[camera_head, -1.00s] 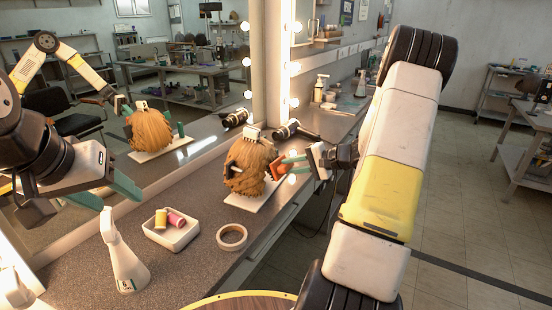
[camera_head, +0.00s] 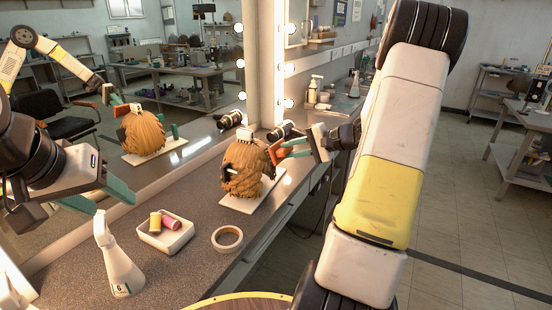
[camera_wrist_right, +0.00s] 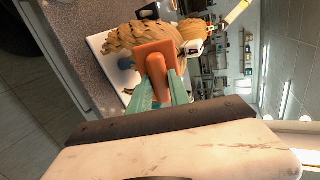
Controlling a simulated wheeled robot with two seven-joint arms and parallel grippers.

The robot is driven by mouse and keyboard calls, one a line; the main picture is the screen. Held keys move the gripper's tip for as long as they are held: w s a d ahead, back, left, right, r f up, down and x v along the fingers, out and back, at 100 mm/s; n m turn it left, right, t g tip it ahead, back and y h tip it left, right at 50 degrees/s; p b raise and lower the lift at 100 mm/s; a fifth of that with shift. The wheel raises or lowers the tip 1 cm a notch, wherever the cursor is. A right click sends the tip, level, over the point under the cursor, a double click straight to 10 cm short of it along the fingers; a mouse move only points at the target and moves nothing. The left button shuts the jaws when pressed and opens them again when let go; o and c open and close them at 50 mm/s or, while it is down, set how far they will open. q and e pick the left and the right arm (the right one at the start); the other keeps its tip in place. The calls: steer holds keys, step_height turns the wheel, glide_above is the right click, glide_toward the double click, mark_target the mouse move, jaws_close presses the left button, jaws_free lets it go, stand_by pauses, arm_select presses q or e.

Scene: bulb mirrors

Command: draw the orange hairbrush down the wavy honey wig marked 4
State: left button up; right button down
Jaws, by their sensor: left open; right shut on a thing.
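My right gripper (camera_head: 290,147) is shut on the orange hairbrush (camera_head: 276,151), at the upper right side of the wig. In the right wrist view the brush (camera_wrist_right: 155,62) covers part of the wig; I cannot tell whether its bristles touch the hair. My left gripper (camera_head: 108,196) is open and empty, above the counter at the left.
A white tray (camera_head: 166,241) with yellow and pink rolls, a tape ring (camera_head: 227,239) and a spray bottle (camera_head: 119,262) stand on the near counter. A black hairdryer (camera_head: 281,130) lies behind the wig. The mirror (camera_head: 185,110) at left reflects the wig and arm.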

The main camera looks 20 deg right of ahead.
steer(key=shift+w+a+f, duration=0.3)
steer(key=shift+w+a, duration=0.15)
steer(key=shift+a, duration=0.1)
steer(key=shift+x, duration=1.05)
steer(key=shift+f, duration=0.1)
steer(key=shift+s+d+f, duration=0.15)
steer(key=shift+d+f, duration=0.05)
steer(key=shift+f, duration=0.2)
steer(key=shift+s+d+f, duration=0.2)
steer(key=shift+d+f, duration=0.05)
steer(key=shift+f, duration=0.2)
steer(key=shift+a, duration=0.1)
